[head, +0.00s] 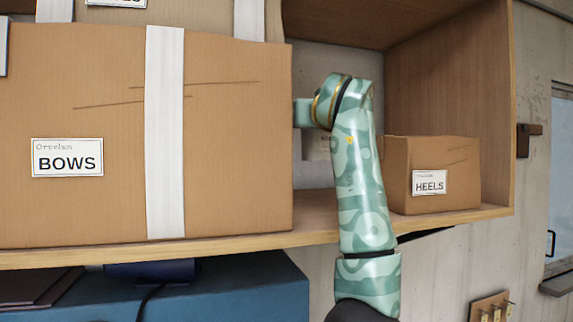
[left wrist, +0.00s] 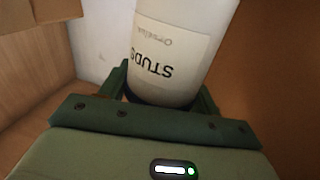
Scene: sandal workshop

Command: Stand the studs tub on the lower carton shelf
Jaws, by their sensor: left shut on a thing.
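The studs tub (left wrist: 185,18) is a pale, rounded container with a white label reading STUDS, upside down in the left wrist view. My left gripper (left wrist: 165,92) has its green fingers on either side of the tub's near end and is shut on it. In the head view my left arm reaches into the shelf (head: 318,215), into the gap between the BOWS carton (head: 225,140) and the HEELS carton (head: 445,155). The gripper itself is mostly hidden there. I cannot tell whether the tub touches the shelf board. My right gripper is in neither view.
The BOWS carton, with a white tape strip, fills the left of the shelf. The smaller HEELS carton stands at the right, by the wooden side wall (head: 450,75). The gap between them is narrow. A blue cabinet (head: 255,285) stands below the shelf at left.

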